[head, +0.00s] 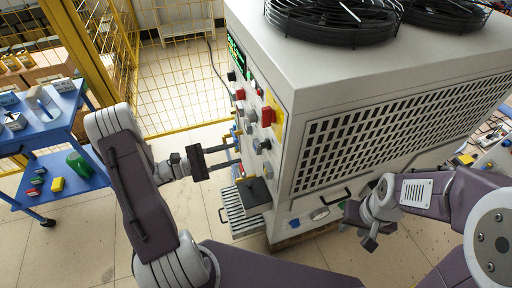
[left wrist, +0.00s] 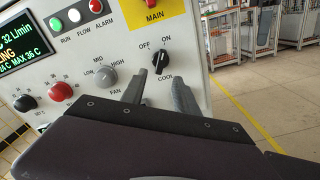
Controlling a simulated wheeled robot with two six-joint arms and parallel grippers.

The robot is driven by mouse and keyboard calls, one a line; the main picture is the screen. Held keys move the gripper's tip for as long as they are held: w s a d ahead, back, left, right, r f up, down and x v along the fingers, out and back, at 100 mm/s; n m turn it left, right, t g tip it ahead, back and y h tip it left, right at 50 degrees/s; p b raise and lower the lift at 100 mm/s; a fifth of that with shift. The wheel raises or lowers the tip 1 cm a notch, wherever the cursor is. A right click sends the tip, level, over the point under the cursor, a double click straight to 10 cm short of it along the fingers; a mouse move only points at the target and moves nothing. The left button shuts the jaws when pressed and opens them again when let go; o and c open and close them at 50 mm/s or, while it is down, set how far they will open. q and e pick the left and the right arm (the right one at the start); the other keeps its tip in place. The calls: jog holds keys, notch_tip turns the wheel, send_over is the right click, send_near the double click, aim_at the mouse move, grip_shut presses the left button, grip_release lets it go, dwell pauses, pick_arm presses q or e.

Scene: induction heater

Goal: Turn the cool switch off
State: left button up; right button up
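The cool switch (left wrist: 160,62) is a small dark knob on the pale front panel in the left wrist view, with OFF and ON printed above and COOL below. Its upper end seems to lean towards ON. My left gripper (left wrist: 160,95) is open, its two grey fingers apart with the switch appearing between them. I cannot tell whether they touch it. In the head view my left gripper (head: 239,155) points right at the heater's panel side. My right gripper (head: 362,230) hangs low in front of the heater's grille side, away from the panel; its finger gap is unclear.
The fan knob (left wrist: 106,77), red knob (left wrist: 61,91) and red-on-yellow MAIN switch (left wrist: 152,3) are near the cool switch. The heater cabinet (head: 310,60) fills the upper right. A blue cart (head: 70,125) stands left; a yellow mesh fence (head: 180,70) is behind.

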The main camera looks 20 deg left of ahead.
aim_at(259, 147)
pick_arm(q)
jog(key=x, duration=0.8)
jog(key=shift+w+d, duration=0.2)
grip_shut()
